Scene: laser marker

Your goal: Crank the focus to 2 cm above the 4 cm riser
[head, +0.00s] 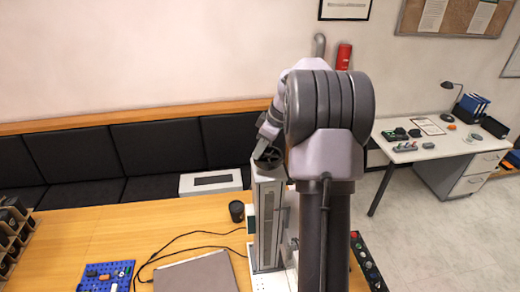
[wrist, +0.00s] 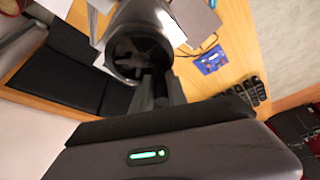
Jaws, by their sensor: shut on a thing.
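The laser marker's tall grey column (head: 268,225) stands on the wooden table, with a dark handwheel (head: 268,155) on top. In the wrist view the handwheel (wrist: 138,52) is a dark round wheel with spokes inside a grey rim. My gripper (wrist: 155,82) reaches the near side of the wheel and is shut on a part of it, seemingly the crank grip. Its fingers cover that part. My arm hides the right side of the marker in the head view. I cannot make out the laser head, the riser or a height reading.
A black cup (head: 237,211) stands left of the column. A grey laptop-like slab (head: 195,273), cables and a blue pegboard (head: 105,276) lie on the table's left. A black strip with buttons (head: 369,262) lies at the right. A white desk (head: 430,140) stands apart at the back right.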

